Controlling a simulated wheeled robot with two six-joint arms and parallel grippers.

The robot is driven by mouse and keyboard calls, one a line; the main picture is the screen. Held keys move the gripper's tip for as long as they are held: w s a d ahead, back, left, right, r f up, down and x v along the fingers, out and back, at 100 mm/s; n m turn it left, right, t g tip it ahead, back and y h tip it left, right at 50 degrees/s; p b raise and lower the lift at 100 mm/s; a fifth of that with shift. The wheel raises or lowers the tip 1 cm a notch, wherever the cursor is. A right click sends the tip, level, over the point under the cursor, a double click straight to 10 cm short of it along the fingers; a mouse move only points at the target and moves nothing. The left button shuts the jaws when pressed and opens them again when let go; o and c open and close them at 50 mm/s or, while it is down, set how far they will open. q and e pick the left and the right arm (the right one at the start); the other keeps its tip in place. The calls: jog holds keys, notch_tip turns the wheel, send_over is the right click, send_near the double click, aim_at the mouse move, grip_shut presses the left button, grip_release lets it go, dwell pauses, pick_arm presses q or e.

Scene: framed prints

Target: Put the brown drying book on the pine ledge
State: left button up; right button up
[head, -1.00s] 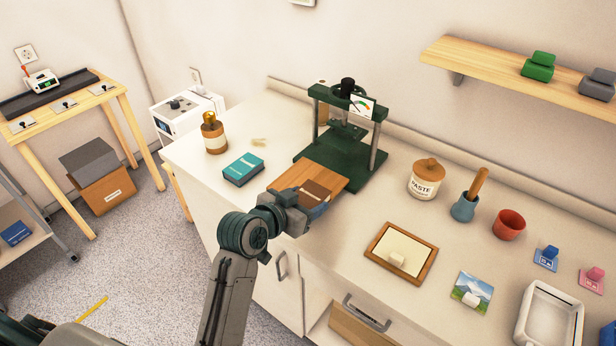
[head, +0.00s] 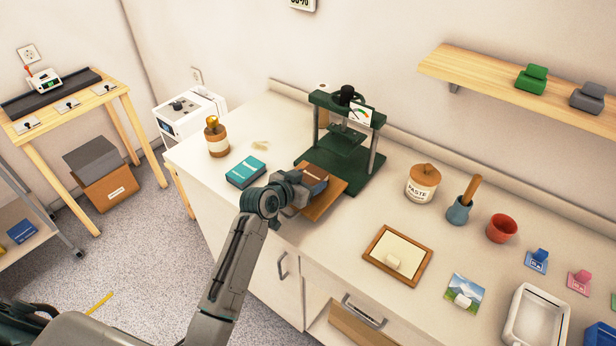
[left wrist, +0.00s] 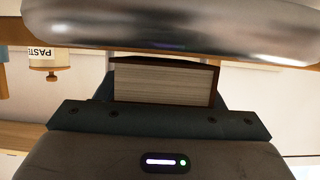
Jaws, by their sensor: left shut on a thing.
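The brown book (head: 314,177) is held in my left gripper (head: 302,186), which is shut on it, just above the wooden board in front of the green press. In the left wrist view the book (left wrist: 165,84) shows its pale page edges and dark brown cover between the jaws. The gripper hides part of the book in the head view. The pine ledge (head: 480,73) is fixed on the wall at the upper right, well away from the gripper. My right gripper is not in view.
A green block (head: 531,78) and a grey block (head: 587,97) sit on the ledge's right part; its left part is bare. The green press (head: 340,170) stands behind the book. A teal book (head: 246,172), paste jar (head: 423,183), blue mortar (head: 459,211) and red cup (head: 502,228) stand on the counter.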

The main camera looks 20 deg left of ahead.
pick_arm(q)
jog(key=shift+f, duration=0.1)
jog(key=o, duration=1.1)
jog(key=shift+o, duration=0.2)
jog(key=shift+f, duration=0.1)
